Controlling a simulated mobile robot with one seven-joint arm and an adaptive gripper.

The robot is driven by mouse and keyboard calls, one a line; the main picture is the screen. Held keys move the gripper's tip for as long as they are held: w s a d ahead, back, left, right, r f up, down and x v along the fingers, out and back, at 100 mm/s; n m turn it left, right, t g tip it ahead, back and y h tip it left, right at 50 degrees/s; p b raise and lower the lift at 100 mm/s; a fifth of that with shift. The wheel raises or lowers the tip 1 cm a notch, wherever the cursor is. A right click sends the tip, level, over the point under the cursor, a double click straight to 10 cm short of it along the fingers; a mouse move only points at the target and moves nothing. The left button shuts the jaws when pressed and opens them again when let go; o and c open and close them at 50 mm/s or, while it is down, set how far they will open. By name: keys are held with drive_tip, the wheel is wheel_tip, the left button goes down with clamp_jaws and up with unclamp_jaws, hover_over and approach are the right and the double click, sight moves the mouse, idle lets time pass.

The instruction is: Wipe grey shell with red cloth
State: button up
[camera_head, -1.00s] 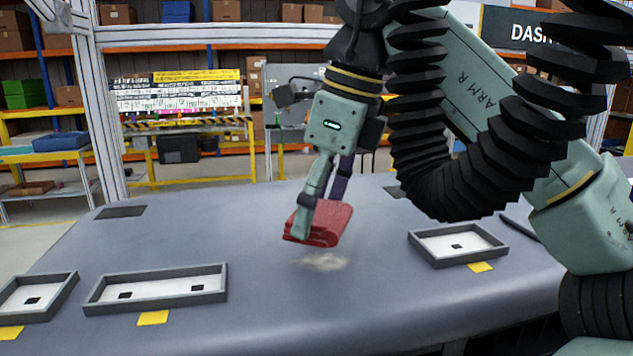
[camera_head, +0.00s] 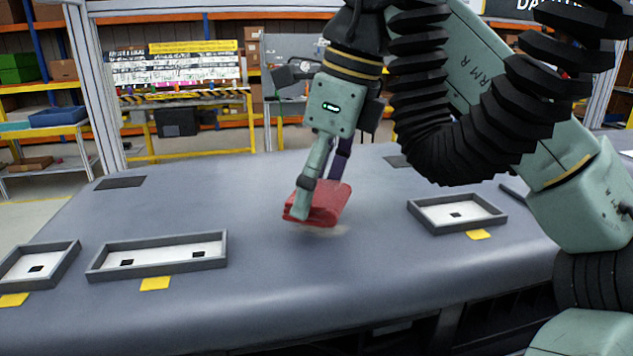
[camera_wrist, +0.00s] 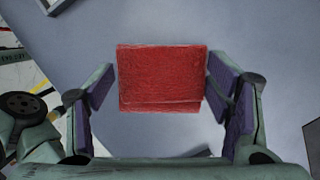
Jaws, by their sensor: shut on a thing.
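The red cloth (camera_head: 322,203) is a folded pad held between the fingers of my gripper (camera_head: 318,198). In the wrist view the cloth (camera_wrist: 160,78) fills the gap between the purple finger pads of my gripper (camera_wrist: 160,85). The grey shell (camera_head: 210,286) is the broad, smooth grey surface below. A pale dusty smudge (camera_head: 328,231) on the shell shows just under and in front of the cloth, partly hidden by it. The cloth is close over the smudge; I cannot tell whether it touches the shell.
Shallow grey-rimmed trays with white floors sit on the shell: one at far left (camera_head: 70,262), a long one left of centre (camera_head: 222,262), and one at right (camera_head: 415,222). Yellow tags lie beside them. The shell around the cloth is clear.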

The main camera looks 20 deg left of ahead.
sight(326, 207)
drive_tip(key=shift+f+b, duration=0.55)
drive_tip(key=shift+f, duration=0.45)
drive_tip(key=shift+s+d, duration=0.6)
drive_tip(key=shift+s, duration=0.25)
drive_tip(key=shift+s+d, duration=0.55)
drive_tip(key=shift+s, duration=0.3)
drive_tip(key=shift+w+a+r+p, duration=0.1)
drive_tip(key=shift+w+a+p, duration=0.45)
drive_tip(key=shift+w, duration=0.25)
drive_tip(key=shift+w+a, duration=0.65)
drive_tip(key=shift+w, duration=0.3)
